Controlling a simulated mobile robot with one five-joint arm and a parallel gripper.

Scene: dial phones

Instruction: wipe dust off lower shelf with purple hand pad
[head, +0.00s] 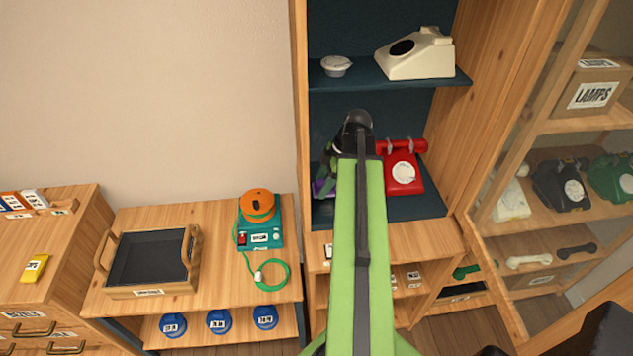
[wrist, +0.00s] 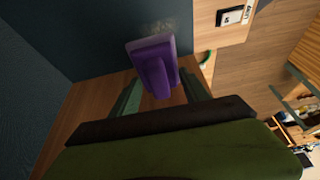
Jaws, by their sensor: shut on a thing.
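The purple hand pad (wrist: 152,72) is between the fingers of my gripper (wrist: 160,94), which is shut on its raised grip. In the head view a bit of the purple pad (head: 321,188) shows at the left end of the dark blue lower shelf (head: 405,208), with my gripper (head: 326,178) above it; my arm hides part of this area. In the wrist view a faint pale dust patch (wrist: 162,27) lies just beyond the pad on the dark surface. I cannot tell whether the pad touches the shelf.
A red dial phone (head: 403,172) stands on the lower shelf, right of my arm. The upper shelf (head: 355,82) holds a cream phone (head: 416,55) and a small white dish (head: 336,66). The cabinet's wooden left side (head: 300,120) is close to my gripper.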

